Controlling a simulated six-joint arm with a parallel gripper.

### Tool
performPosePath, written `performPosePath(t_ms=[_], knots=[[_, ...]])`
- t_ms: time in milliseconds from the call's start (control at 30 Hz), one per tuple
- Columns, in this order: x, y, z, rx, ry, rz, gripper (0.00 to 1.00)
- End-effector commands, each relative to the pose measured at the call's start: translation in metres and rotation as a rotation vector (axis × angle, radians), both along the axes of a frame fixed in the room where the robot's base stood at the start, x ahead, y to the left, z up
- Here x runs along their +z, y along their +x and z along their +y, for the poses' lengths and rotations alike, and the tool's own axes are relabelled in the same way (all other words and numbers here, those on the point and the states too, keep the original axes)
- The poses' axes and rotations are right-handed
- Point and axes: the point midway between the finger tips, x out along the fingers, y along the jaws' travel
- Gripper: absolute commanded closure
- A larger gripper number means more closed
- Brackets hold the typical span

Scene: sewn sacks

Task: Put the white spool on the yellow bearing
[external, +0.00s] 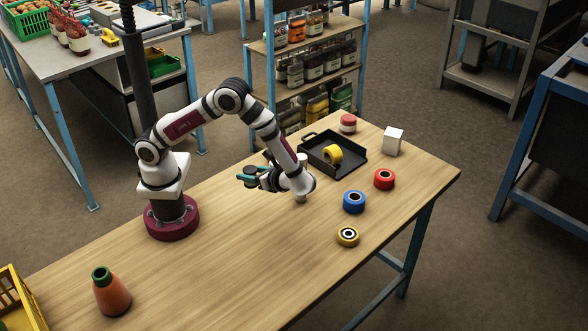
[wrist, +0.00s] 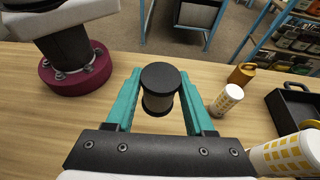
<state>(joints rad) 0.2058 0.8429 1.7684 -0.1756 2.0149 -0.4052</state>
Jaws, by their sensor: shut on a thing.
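The wrist view shows the spool upright between the two fingers (wrist: 160,98). In the external view the gripper is over the table left of the tray, and the spool there is small and partly hidden.
A white cube (external: 393,142) and red-lidded jar (external: 348,123) stand behind. An orange bottle (external: 111,296) stands at front left.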

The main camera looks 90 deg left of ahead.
Motion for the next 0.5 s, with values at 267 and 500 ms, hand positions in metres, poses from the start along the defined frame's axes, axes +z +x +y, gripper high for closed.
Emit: performPosePath(t_ms=[267, 500], knots=[[0.019, 0.094, -0.021, -0.726, -0.001, -0.004, 1.00], [0.046, 0.170, -0.090, -1.306, -0.003, -0.004, 1.00]])
